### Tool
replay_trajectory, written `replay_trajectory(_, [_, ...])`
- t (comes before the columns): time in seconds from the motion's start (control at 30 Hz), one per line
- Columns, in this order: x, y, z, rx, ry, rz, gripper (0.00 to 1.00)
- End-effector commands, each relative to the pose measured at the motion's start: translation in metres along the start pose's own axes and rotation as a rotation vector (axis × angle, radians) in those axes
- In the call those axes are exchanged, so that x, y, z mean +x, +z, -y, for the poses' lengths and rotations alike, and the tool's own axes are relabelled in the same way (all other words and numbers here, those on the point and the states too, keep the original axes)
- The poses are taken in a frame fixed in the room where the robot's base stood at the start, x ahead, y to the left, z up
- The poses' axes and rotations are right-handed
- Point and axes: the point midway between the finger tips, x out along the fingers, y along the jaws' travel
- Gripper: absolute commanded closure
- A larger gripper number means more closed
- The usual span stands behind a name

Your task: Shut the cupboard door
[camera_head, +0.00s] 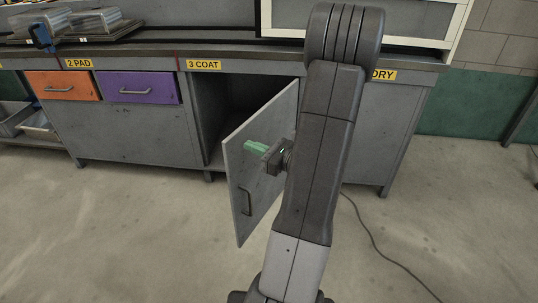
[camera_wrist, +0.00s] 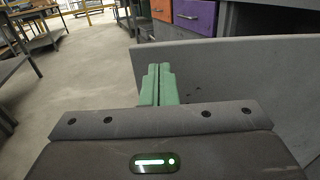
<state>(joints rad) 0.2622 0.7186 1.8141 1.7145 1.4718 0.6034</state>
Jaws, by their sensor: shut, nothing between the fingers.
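The grey cupboard door (camera_head: 262,165) stands wide open, swung out from the bench toward me, with a dark bar handle (camera_head: 245,201) low on its face. The cupboard opening (camera_head: 228,95) under the "3 COAT" label is dark inside. My gripper (camera_head: 250,147) has green fingers, shut and empty, and overlaps the upper part of the door in the head view. In the wrist view, the shut fingers (camera_wrist: 158,72) point forward beside the door panel (camera_wrist: 235,75), which fills the right side. I cannot tell whether they touch it.
An orange drawer (camera_head: 62,86) and a purple drawer (camera_head: 138,87) are shut, left of the cupboard. A black cable (camera_head: 372,235) lies on the floor at right. The concrete floor (camera_head: 120,220) at left is clear.

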Motion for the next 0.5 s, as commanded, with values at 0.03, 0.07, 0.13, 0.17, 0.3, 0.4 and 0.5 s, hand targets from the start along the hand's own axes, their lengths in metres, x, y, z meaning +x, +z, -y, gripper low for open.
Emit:
replay_trajectory(0.03, [0.009, -0.002, -0.001, -0.003, 0.004, 0.0, 1.0])
replay_trajectory(0.07, [0.013, -0.002, -0.001, -0.003, 0.005, 0.0, 1.0])
replay_trajectory(0.13, [0.022, -0.001, -0.001, -0.004, 0.003, 0.0, 1.0])
replay_trajectory(0.17, [0.025, -0.001, 0.0, -0.004, 0.003, 0.0, 1.0])
replay_trajectory(0.3, [0.035, 0.0, 0.0, -0.002, 0.001, 0.0, 1.0])
replay_trajectory(0.4, [0.038, 0.0, 0.0, -0.002, 0.001, 0.0, 1.0])
replay_trajectory(0.5, [0.038, 0.0, 0.0, -0.001, 0.0, -0.001, 1.0])
